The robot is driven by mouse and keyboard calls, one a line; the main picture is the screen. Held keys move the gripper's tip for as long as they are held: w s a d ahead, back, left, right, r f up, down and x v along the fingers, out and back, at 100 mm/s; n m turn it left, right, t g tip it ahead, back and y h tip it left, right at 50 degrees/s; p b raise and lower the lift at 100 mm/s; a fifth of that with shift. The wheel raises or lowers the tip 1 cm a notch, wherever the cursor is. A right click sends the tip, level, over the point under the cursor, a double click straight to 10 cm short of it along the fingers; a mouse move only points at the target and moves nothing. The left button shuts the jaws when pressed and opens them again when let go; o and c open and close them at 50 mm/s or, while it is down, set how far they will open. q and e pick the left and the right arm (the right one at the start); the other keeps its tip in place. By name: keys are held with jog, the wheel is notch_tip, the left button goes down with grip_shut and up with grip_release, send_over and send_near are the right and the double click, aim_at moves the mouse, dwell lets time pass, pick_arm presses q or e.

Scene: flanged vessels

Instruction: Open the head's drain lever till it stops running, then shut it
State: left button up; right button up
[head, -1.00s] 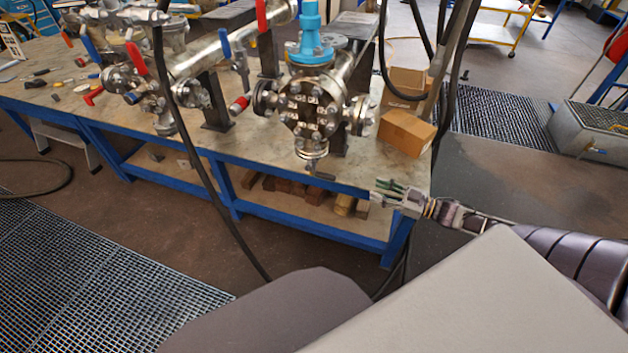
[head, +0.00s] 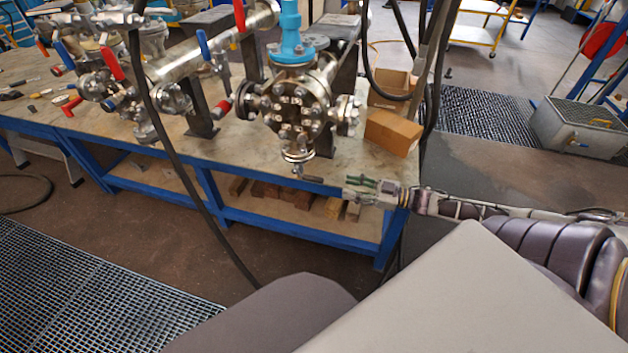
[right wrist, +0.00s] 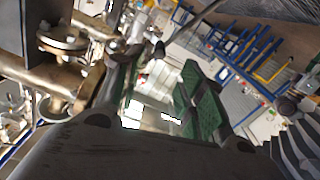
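The head is the flanged steel vessel end (head: 297,112) with a blue fitting on top, at the table's front edge in the head view. Its small drain lever (head: 312,179) sticks out to the right under the bottom flange. No running liquid can be made out. My right gripper (head: 358,188), with green finger pads, is open and empty just right of the lever tip, apart from it. In the right wrist view the gripper (right wrist: 160,100) also shows a gap between its fingers. A dark-tipped lever (right wrist: 158,50) appears beyond the gap there. My left gripper is not in view.
The blue-framed table (head: 235,165) carries more piping with red and blue valve handles. Cardboard boxes (head: 393,132) stand right of the head. Black hoses hang in front of and behind the table.

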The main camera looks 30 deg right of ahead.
aim_at(314, 180)
jog(key=shift+b+x, duration=2.2)
jog(key=shift+x, duration=3.1)
jog(key=shift+b+x, duration=0.35)
jog(key=shift+x, duration=0.5)
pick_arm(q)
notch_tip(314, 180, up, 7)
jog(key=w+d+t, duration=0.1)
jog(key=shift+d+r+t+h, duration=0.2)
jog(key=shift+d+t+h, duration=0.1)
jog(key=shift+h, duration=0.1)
pick_arm(e)
jog(key=shift+a, duration=0.15)
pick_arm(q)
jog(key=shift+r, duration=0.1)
pick_arm(e)
jog(key=shift+c, duration=0.4)
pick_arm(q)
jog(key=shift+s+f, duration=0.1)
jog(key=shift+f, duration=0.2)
pick_arm(e)
grip_shut()
